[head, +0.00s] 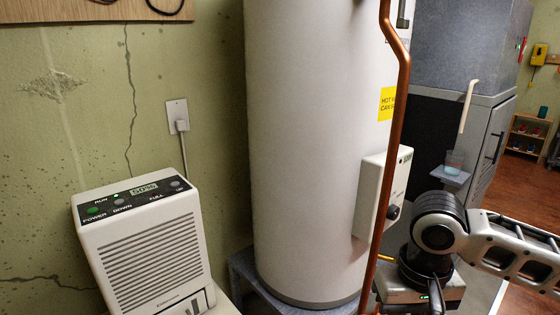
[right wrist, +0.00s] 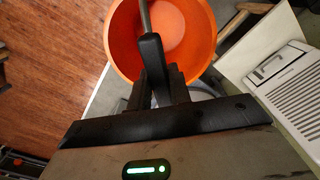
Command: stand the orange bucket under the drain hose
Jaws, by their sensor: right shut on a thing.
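The orange bucket (right wrist: 203,32) shows in the right wrist view, open side toward the camera, beyond my right gripper (right wrist: 160,92). The gripper is shut on the bucket's handle, at its dark grip (right wrist: 152,52). The bucket looks empty; its lower outside is hidden, so I cannot tell whether it touches the floor. In the head view the right gripper's body (head: 432,292) is at the bottom right, fingertips out of view; the bucket is not clearly visible. A pale tube (head: 467,107) hangs by the grey cabinet; I cannot tell whether it is the drain hose. My left gripper is not in view.
A white dehumidifier (head: 150,245) stands left; its grille side also shows in the right wrist view (right wrist: 296,78). A tall white water heater (head: 310,150) with a copper pipe (head: 391,130) fills the middle. A cup (head: 453,162) sits below the tube. Open wooden floor (right wrist: 50,50) lies left.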

